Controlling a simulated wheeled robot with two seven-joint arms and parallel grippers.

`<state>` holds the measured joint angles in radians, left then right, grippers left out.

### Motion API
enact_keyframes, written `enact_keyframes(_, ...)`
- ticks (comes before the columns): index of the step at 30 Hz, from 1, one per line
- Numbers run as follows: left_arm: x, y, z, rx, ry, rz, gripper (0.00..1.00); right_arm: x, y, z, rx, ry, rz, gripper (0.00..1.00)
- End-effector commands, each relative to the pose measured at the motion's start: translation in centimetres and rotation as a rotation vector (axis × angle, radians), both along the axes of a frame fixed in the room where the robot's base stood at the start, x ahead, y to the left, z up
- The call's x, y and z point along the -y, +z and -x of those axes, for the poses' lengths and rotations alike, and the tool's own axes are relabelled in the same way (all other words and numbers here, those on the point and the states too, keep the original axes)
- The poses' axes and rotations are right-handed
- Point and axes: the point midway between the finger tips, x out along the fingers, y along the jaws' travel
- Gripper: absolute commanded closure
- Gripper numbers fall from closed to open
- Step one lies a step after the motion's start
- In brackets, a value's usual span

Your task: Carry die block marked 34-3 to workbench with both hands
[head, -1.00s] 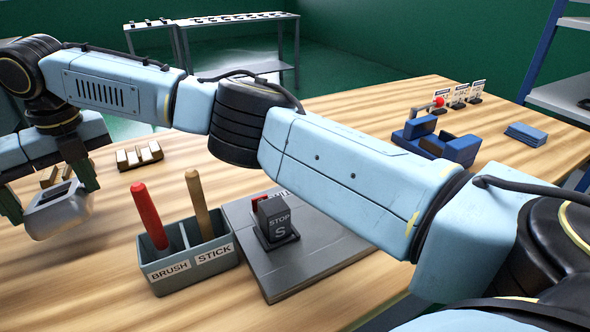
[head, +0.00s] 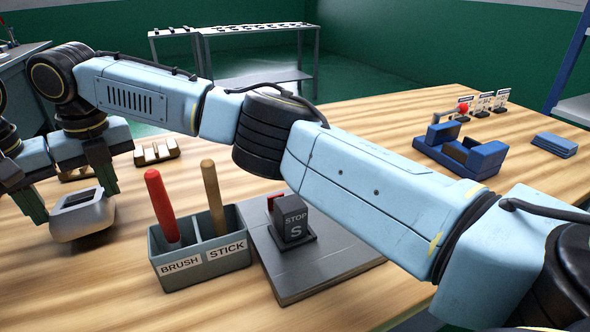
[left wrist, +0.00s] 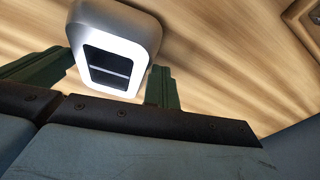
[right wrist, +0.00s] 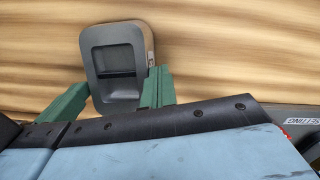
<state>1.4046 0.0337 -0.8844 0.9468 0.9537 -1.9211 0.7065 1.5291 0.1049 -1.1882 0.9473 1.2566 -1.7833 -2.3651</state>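A grey die block (head: 80,222) with rounded edges and a dark rectangular recess is at the left of the head view, over the wooden bench (head: 215,305). Its number is not readable. It also shows in the left wrist view (left wrist: 133,25) and the right wrist view (right wrist: 95,40). My left gripper (left wrist: 110,80) has its green fingers against two sides of the block. My right gripper (right wrist: 117,88) has its fingers on the block too. In the head view, one finger shows on each side of the block. Any gap beneath the block is hard to judge.
A grey bin (head: 157,281) labelled BRUSH and STICK stands right of the block. Wooden pieces (head: 155,153) lie behind. A blue fixture (head: 484,160) and blue plates (head: 556,144) are at right.

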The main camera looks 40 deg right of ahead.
Motion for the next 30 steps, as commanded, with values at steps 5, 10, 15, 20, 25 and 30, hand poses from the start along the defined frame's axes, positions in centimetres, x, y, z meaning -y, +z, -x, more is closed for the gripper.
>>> enact_keyframes(5, -1.4, 0.2, -0.2, 0.005, 0.005, 0.005, 0.87, 1.4, 0.3, -0.4, 0.014, -0.007, 0.002, 1.0)
enact_keyframes(10, -1.7, 0.1, -0.3, 0.005, 0.007, 0.005, 0.78, 1.9, 0.3, -0.5, 0.016, -0.011, 0.004, 1.0)
enact_keyframes(15, -1.8, 0.1, -0.3, 0.004, 0.008, 0.003, 0.78, 1.9, 0.3, -0.5, 0.015, -0.013, 0.006, 0.92)
enact_keyframes(20, -1.8, 0.1, -0.3, 0.003, 0.009, 0.002, 0.78, 2.0, 0.2, -0.5, 0.015, -0.014, 0.008, 0.78)
enact_keyframes(25, -1.9, 0.1, -0.3, 0.003, 0.01, 0.002, 0.78, 2.0, 0.2, -0.5, 0.014, -0.015, 0.008, 0.78)
enact_keyframes(30, -1.9, 0.9, -0.3, 0.005, 0.01, 0.003, 0.78, 2.0, 0.2, -0.5, 0.014, -0.015, 0.008, 0.78)
